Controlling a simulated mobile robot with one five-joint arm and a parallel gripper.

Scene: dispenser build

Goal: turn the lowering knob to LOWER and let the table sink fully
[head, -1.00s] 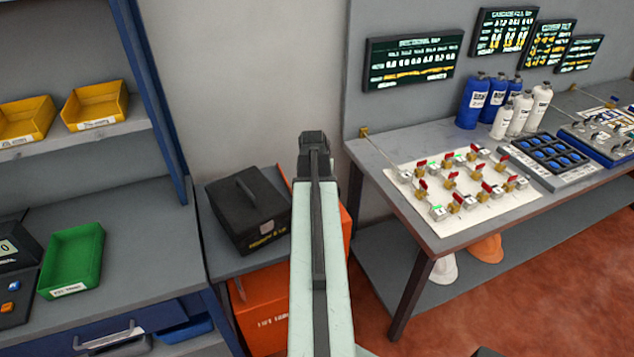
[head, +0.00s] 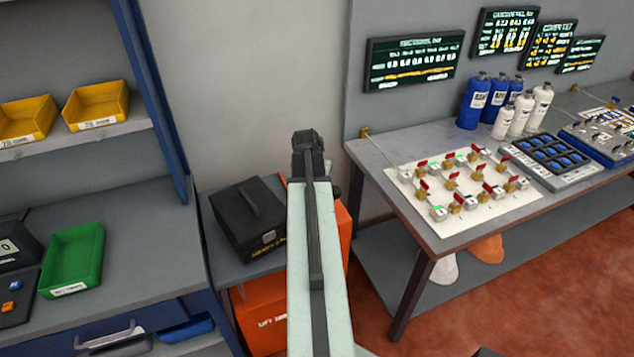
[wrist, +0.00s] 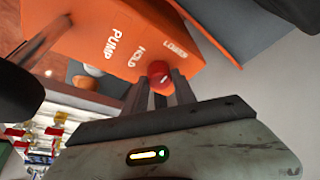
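The lift table (head: 222,268) is a grey top over an orange body (head: 258,318), with a black case (head: 250,215) on it. The red knob (wrist: 158,70) sits below these labels, at the tips of my gripper (wrist: 160,84). One grey finger shows on each side of the knob. I cannot tell whether they press on it. In the head view my arm hides the knob, and my gripper (head: 307,148) shows only as a dark end.
A shelf unit with yellow bins (head: 98,105) and a green bin (head: 72,258) stands to the left. A workbench (head: 385,158) with red-handled valves and bottles stands to the right. Red floor (head: 520,295) is open in front of the workbench.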

